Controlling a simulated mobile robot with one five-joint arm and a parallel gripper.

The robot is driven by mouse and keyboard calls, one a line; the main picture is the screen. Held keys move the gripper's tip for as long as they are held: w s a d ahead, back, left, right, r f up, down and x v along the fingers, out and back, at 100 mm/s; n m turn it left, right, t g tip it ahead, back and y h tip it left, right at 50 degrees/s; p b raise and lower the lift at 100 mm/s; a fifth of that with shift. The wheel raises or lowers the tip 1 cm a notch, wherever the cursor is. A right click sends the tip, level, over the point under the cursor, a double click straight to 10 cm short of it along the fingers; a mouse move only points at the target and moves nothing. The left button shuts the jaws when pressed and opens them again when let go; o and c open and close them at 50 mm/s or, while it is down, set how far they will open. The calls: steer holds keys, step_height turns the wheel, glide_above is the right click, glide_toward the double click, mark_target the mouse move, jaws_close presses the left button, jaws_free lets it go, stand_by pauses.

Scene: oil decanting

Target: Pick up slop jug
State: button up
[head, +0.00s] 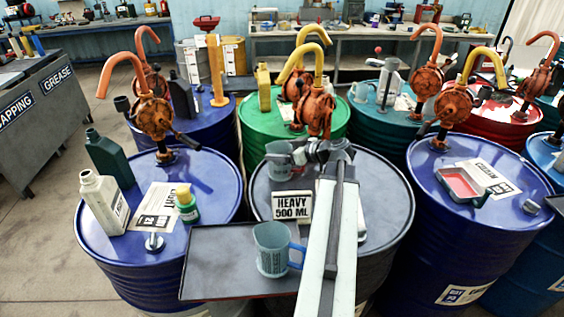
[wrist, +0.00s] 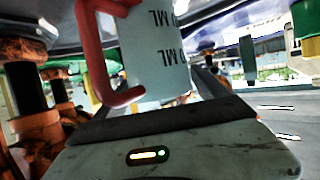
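A pale jug with a red handle and black "ML" lettering (wrist: 155,55) stands large and close beyond the dark palm of my gripper in the wrist view. Another grey-green jug with a blue handle (head: 270,252) is on the dark tray (head: 212,262). No label shows which is the slop jug.
Bottles (head: 103,203) crowd the left blue drum (head: 217,195). A red-lined tray (head: 462,184) is on the right drum. Orange hand pumps (head: 153,112) rise around my arm.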

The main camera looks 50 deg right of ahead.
steer(key=c, duration=1.2)
step_height(320, 180, up, 10)
steer(key=p, duration=1)
steer(key=shift+r, duration=0.1)
